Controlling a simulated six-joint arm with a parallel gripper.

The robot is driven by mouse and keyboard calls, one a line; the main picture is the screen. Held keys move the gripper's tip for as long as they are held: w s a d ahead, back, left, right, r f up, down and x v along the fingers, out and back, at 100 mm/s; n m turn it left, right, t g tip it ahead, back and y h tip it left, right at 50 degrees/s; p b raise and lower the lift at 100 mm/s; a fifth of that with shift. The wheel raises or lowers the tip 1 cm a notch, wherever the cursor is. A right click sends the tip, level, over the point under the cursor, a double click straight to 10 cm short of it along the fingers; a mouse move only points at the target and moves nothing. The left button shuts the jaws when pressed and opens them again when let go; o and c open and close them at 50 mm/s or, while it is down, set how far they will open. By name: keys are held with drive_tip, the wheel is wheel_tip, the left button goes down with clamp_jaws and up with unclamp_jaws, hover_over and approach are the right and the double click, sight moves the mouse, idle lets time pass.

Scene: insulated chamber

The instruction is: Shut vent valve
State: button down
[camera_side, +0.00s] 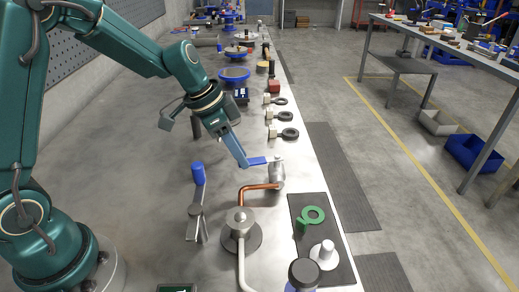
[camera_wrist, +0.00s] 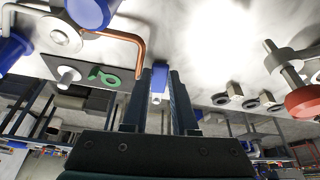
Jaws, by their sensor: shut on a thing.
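The valve (camera_side: 277,175) is a small grey metal body at the end of a bent copper pipe (camera_side: 258,187) on the steel bench. I take it to be the vent valve; no label is readable. Its flat blue lever (camera_side: 257,161) points left in the side view, across the bench. My gripper (camera_side: 243,162) reaches down from the upper left and is shut on the lever's outer end. In the wrist view the blue lever (camera_wrist: 160,76) lies between the two dark fingers of my gripper (camera_wrist: 157,88), and the copper pipe (camera_wrist: 139,50) runs just left of it.
A blue-topped grey stand (camera_side: 198,190) is left of the pipe. A round metal fitting (camera_side: 240,222) joins the pipe's near end. A dark mat (camera_side: 340,255) holds a green ring (camera_side: 314,214) and a white knob (camera_side: 324,254). Several dark rings and red and blue parts stand farther back.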

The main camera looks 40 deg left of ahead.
drive_tip(key=shift+w+a+m+g, duration=0.3)
drive_tip(key=shift+w+a+m, duration=0.25)
drive_tip(key=shift+m, duration=0.35)
drive_tip(key=c, duration=0.7)
unclamp_jaws()
drive_tip(key=shift+r, duration=0.1)
drive_tip(key=v, duration=0.5)
drive_tip(key=shift+a, duration=0.1)
